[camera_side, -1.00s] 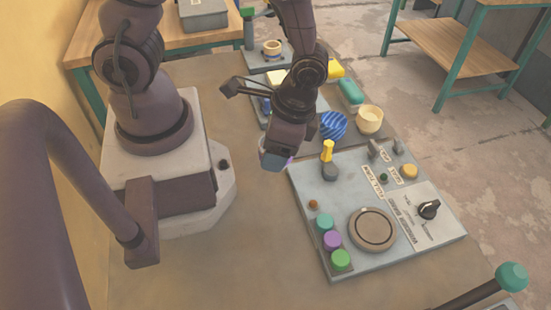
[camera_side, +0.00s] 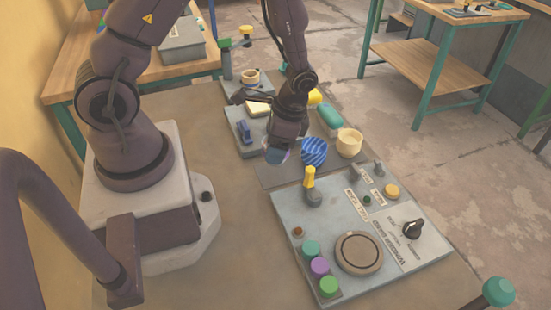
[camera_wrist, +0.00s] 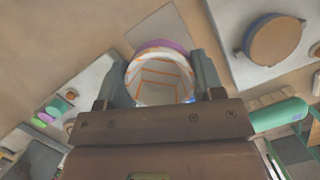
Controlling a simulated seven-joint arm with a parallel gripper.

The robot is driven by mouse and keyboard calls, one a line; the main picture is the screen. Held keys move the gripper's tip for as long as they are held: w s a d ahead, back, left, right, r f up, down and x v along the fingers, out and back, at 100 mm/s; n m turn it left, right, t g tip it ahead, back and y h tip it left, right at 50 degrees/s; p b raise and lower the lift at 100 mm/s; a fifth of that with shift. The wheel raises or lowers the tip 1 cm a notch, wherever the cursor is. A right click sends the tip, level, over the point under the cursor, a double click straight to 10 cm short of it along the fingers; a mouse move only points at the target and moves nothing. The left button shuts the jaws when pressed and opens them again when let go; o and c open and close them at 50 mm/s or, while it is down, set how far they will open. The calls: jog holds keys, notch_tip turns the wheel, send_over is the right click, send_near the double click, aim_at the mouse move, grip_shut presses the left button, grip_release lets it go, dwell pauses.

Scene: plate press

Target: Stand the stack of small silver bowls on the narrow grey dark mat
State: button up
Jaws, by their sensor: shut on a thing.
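My gripper (camera_side: 280,150) is shut on a small round vessel, the stack of small silver bowls (camera_wrist: 158,82). From the wrist it has a pale silvery inside with orange lines and a purple rim behind. In the side view the stack (camera_side: 276,156) shows blue-grey with a purple patch, below the fingers. How many bowls it holds cannot be told. The narrow dark grey mat (camera_side: 268,177) lies between the control panel and the far board. The stack appears above its robot-side end; the height gap is unclear.
A blue striped bowl (camera_side: 314,151) and a cream cup (camera_side: 349,142) stand at the mat, right of my gripper. The control panel (camera_side: 330,220) has a yellow-topped lever (camera_side: 309,178) near the mat. The far board holds a blue item (camera_side: 244,130). Brown table is clear towards my base.

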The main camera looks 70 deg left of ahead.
jog(key=shift+f, duration=1.9)
jog(key=shift+f, duration=0.1)
jog(key=o, duration=1.1)
jog(key=shift+c, duration=0.2)
jog(key=d+r+n+t, duration=0.1)
jog(key=d+r+t, duration=0.1)
jog(key=r, duration=1)
jog(key=d+r+n+t, duration=0.1)
jog(key=r+t, duration=0.1)
jog(key=r, duration=1.1)
jog(key=s+d+r+n+t+h, duration=0.1)
jog(key=s+d+r+n+t, duration=0.1)
jog(key=s+r+t, duration=0.2)
notch_tip(320, 180, up, 3)
jog(key=s, duration=0.3)
jog(key=shift+r, duration=0.2)
